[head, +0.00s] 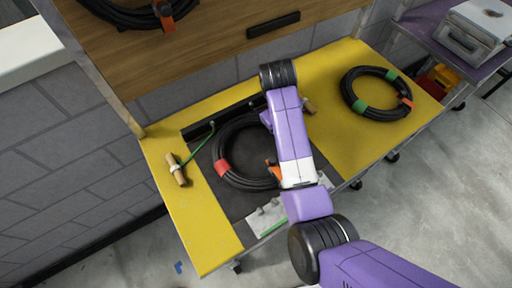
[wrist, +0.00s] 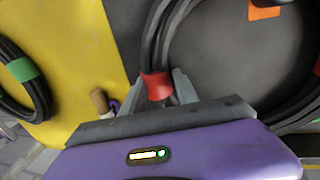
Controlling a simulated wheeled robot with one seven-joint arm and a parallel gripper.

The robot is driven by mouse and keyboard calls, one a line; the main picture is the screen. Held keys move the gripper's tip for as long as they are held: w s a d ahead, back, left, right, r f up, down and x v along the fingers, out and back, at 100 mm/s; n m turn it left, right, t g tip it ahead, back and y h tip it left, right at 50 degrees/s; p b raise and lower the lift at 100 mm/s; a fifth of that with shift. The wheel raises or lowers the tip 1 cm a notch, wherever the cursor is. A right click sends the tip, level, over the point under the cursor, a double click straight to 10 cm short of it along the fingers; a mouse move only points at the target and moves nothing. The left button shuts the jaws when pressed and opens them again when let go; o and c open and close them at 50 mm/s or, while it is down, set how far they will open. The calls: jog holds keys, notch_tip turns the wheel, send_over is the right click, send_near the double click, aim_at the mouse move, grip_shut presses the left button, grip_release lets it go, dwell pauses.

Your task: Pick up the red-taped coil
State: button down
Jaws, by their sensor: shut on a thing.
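The red-taped coil (head: 228,172) is a ring of black cable in a dark recessed area of a yellow table. It has red tape at its left and orange tape at its front. In the wrist view, the fingers of my gripper (wrist: 158,92) sit on either side of a red-taped part of the coil (wrist: 157,84) and are shut on it. In the head view my arm covers the gripper and part of the coil's right side. I cannot tell whether the coil is clear of the surface.
Another black coil (head: 348,92) with green and orange tape lies at the table's right. A wooden handle (head: 175,169) with a green cord lies left; another (head: 310,106) is beside my arm. A pale block (head: 265,219) is in front. A coil (head: 128,15) hangs on the wooden panel.

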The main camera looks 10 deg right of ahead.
jog(key=shift+r, duration=0.1)
dwell(0.5)
jog(key=shift+w+r, duration=0.1)
jog(key=shift+r, duration=0.3)
notch_tip(320, 180, up, 19)
jog(key=p, duration=0.5)
jog(key=shift+r, duration=0.15)
dwell(0.9)
